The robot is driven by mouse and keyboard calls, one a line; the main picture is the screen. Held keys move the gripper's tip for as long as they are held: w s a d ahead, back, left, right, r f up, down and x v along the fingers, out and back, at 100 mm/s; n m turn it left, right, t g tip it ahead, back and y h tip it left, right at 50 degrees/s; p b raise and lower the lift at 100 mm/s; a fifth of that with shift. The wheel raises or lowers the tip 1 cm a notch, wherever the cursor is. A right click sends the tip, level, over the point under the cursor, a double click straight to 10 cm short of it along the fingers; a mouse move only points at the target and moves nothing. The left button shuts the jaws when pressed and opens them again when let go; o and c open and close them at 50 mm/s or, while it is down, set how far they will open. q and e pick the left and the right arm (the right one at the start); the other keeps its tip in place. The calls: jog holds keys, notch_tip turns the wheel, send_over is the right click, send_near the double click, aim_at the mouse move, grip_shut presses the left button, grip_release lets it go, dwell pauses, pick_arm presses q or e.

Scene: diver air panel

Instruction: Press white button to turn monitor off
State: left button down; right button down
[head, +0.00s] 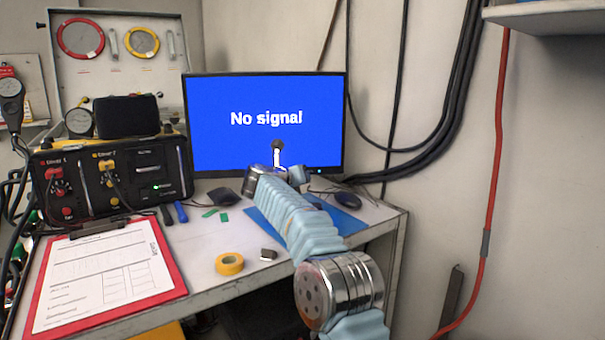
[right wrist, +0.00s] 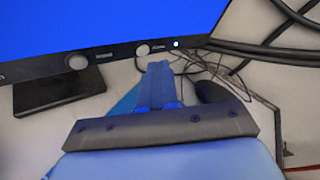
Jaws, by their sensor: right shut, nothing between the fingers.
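The monitor (head: 215,105) is lit blue with the words "No signal". In the right wrist view its lower bezel carries two round pale buttons, one to the left (right wrist: 78,62) and one near the middle (right wrist: 143,49). A small lit light (right wrist: 176,43) sits right of the middle one. My right gripper (head: 277,150) is in front of the monitor's lower part, shut and empty. In the right wrist view its fingertips (right wrist: 157,68) are just below and slightly right of the middle button; contact cannot be told. In the head view my right arm hides part of the bezel. My left gripper is out of view.
A black control box (head: 110,180) stands left of the monitor. A red clipboard (head: 180,291), yellow tape roll (head: 229,264) and blue mat (head: 345,222) lie on the table. A dark mouse (head: 347,199) is right of my arm. Cables hang on the right wall.

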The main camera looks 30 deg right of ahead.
jog(key=shift+w, duration=0.1)
dwell(0.3)
jog(key=shift+w+d, duration=0.15)
jog(key=shift+w, duration=0.15)
jog(key=shift+w+d, duration=0.1)
jog(key=shift+w, duration=0.2)
dwell(0.5)
dwell(0.3)
jog(key=shift+s+f+b, duration=0.15)
jog(key=shift+s+b, duration=0.25)
jog(key=shift+b, duration=0.35)
jog(key=shift+s+a+b, duration=0.25)
jog(key=shift+b, duration=0.15)
